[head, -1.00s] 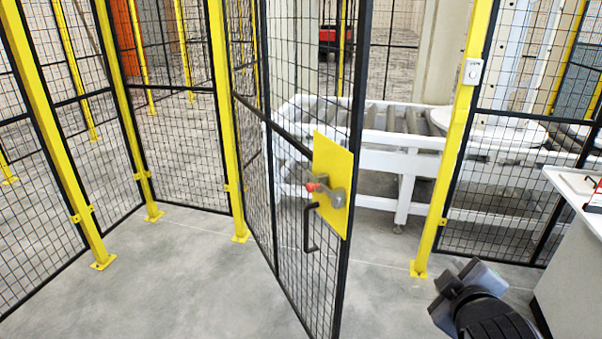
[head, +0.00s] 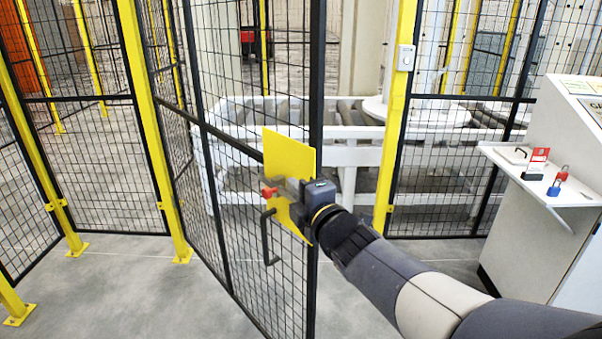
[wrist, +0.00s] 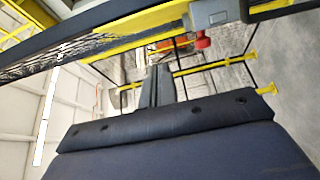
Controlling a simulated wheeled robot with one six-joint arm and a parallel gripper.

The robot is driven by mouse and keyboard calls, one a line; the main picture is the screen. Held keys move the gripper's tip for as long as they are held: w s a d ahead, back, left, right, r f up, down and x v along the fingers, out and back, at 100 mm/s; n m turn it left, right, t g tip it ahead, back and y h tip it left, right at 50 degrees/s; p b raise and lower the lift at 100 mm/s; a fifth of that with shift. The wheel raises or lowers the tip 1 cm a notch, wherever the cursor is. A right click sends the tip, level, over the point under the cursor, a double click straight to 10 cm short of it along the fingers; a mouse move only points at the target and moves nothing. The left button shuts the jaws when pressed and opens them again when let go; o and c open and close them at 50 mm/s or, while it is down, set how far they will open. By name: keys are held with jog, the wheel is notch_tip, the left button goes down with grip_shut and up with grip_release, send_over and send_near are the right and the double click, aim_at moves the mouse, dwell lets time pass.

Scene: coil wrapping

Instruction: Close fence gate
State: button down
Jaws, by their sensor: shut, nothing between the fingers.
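The fence gate (head: 245,190) is a black-framed mesh panel standing ajar, with a gap between its free edge and the yellow latch post (head: 395,125). A yellow plate (head: 289,153) near that edge carries a grey latch with a red knob (head: 269,192) and a black pull handle (head: 266,238). My gripper (head: 308,212) is at the gate's free edge beside the plate and hides part of the latch. In the wrist view my gripper (wrist: 163,84) is shut with nothing between its fingers, and the red knob (wrist: 202,40) shows above it. Contact with the gate cannot be told.
A grey box (head: 405,57) sits on the latch post. A white roller conveyor (head: 365,155) stands behind the fence. At right is a white cabinet (head: 545,250) with a shelf holding padlocks (head: 556,184). Grey floor (head: 130,290) is clear in front of the fence.

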aim_at(303, 173)
jog(key=w+p, duration=0.2)
jog(key=w, duration=0.3)
jog(key=shift+w+d+r, duration=0.1)
jog(key=shift+w+r, duration=0.05)
jog(key=shift+w+d, duration=0.5)
jog(key=shift+d, duration=0.1)
